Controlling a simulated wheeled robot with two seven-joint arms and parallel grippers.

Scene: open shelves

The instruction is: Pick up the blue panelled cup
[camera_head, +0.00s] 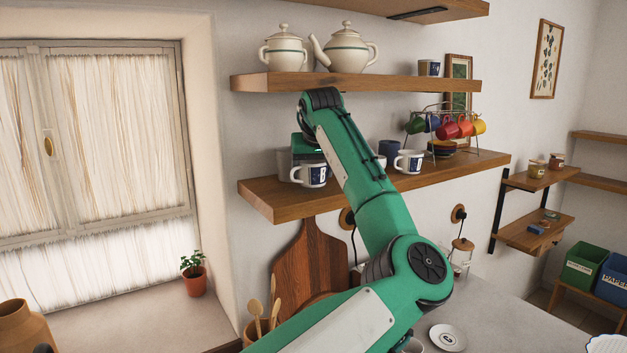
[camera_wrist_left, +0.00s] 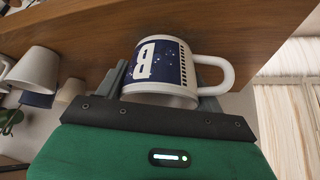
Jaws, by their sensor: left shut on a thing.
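The blue panelled cup (camera_head: 315,176) is white with a dark blue panel and a letter B. It is upright at the left part of the lower wooden shelf (camera_head: 285,203). In the left wrist view the cup (camera_wrist_left: 158,68) sits between the fingers, with its handle to the right. My left gripper (camera_head: 307,150) reaches it from above and is shut on it. The gripper's fingers also show in the left wrist view (camera_wrist_left: 163,88), one on each side of the cup. I cannot tell whether the cup's base touches the shelf. My right gripper is not in view.
A pale cup (camera_head: 284,164) stands close beside the held cup. Another panelled white cup (camera_head: 408,161) and a dark blue cup (camera_head: 389,150) stand further right, near a rack of coloured cups (camera_head: 448,127). The upper shelf (camera_head: 360,83) with teapots (camera_head: 347,50) overhangs my arm.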

